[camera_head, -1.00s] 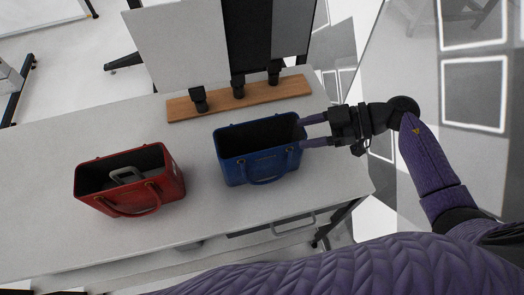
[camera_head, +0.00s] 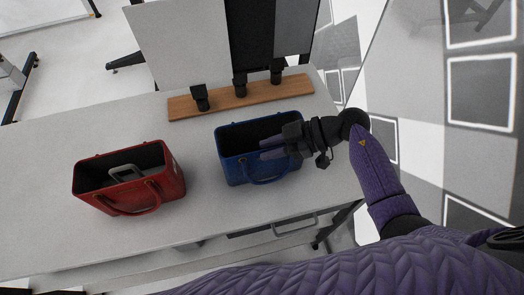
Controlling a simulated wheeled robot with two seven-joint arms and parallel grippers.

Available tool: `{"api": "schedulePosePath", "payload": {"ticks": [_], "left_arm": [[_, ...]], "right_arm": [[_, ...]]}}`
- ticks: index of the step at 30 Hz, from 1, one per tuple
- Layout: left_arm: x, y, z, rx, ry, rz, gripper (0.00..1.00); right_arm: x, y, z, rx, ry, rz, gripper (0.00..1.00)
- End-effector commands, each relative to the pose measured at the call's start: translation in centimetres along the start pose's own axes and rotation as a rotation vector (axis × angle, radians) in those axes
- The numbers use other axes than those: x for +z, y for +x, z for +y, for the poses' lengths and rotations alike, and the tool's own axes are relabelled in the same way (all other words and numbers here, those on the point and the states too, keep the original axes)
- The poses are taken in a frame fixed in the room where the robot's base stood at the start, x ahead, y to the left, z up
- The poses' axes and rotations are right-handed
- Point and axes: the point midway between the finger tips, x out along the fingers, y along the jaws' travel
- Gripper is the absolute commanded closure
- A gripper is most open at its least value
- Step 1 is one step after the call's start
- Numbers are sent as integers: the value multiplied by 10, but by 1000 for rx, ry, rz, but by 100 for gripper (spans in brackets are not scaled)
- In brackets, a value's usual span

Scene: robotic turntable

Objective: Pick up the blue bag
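The blue bag (camera_head: 236,165) stands upright on the table, open at the top, with a handle hanging at its front. My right gripper (camera_head: 266,149) is over the right part of the bag's opening, with its purple fingers pointing left. The fingers look close together, but the gripper body partly hides them, and I cannot tell whether they touch the bag. My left gripper is not in view.
A red bag (camera_head: 150,194) with a grey object inside stands on the table (camera_head: 60,150) to the left. A wooden board (camera_head: 222,104) with black clamps and upright panels stands behind the blue bag. The table between the bags is clear.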

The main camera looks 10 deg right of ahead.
Motion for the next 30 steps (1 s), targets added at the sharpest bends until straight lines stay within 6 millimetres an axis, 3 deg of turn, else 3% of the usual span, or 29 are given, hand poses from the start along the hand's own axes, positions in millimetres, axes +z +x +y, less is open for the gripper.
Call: {"api": "schedulePosePath", "payload": {"ticks": [1,3,12,30], "left_arm": [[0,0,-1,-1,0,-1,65],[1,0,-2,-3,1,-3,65],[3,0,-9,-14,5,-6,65],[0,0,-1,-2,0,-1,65]], "right_arm": [[0,0,0,0,0,0,86],[0,0,0,0,0,0,100],[0,0,0,0,0,0,100],[0,0,0,-1,1,0,100]]}}
